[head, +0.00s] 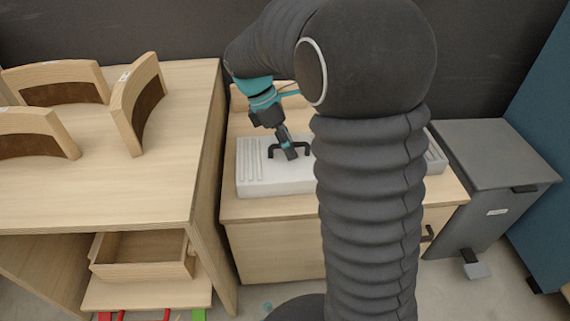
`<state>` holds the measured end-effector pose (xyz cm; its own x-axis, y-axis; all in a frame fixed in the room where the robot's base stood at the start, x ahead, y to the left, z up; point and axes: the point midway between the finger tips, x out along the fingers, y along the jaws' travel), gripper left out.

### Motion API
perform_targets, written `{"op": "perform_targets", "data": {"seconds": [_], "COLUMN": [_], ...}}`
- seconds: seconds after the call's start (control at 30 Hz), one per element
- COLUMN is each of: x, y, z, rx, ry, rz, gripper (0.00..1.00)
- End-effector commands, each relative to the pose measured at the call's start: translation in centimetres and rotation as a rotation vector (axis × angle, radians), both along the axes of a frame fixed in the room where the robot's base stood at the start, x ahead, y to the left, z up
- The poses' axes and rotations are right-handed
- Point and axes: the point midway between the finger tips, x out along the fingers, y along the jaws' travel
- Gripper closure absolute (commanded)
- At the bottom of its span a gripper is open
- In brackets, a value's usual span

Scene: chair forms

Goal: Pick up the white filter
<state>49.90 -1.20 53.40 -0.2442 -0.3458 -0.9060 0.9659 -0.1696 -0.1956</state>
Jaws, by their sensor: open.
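I cannot make out a separate white filter in the head view. A long white block (262,178) with ribbed grooves at its left end lies on a light wood cabinet. My gripper (287,151) points down over this block, in front of a dark bracket-like shape, and is open. I see nothing held in it. Whether its tips touch the block is too small to tell. My own dark arm hides the middle of the block, and its ribbed right end (436,158) shows beyond the arm.
The wood cabinet (265,245) stands beside a wood table (90,195) with several curved wood forms (139,105) on it. An open wood box (140,262) sits on a lower shelf. A grey pedal bin (487,190) and a blue panel (545,145) stand at the right.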

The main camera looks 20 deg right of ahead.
Motion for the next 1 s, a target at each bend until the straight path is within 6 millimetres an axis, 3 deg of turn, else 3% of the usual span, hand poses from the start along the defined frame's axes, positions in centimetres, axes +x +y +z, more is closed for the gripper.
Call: {"op": "perform_targets", "data": {"seconds": [0.17, 0.33, 0.8, 1.0], "x": [0.0, 0.0, 0.0, 0.1], "y": [0.0, 0.0, 0.0, 0.0], "z": [0.0, 0.0, 0.2, 2.0], "rx": [0.0, 0.0, 0.0, 0.0], "ry": [-0.001, -0.001, -0.002, -0.005], "rz": [0.0, 0.0, 0.001, 0.001], "gripper": [0.56, 0.99, 1.0, 1.0]}}
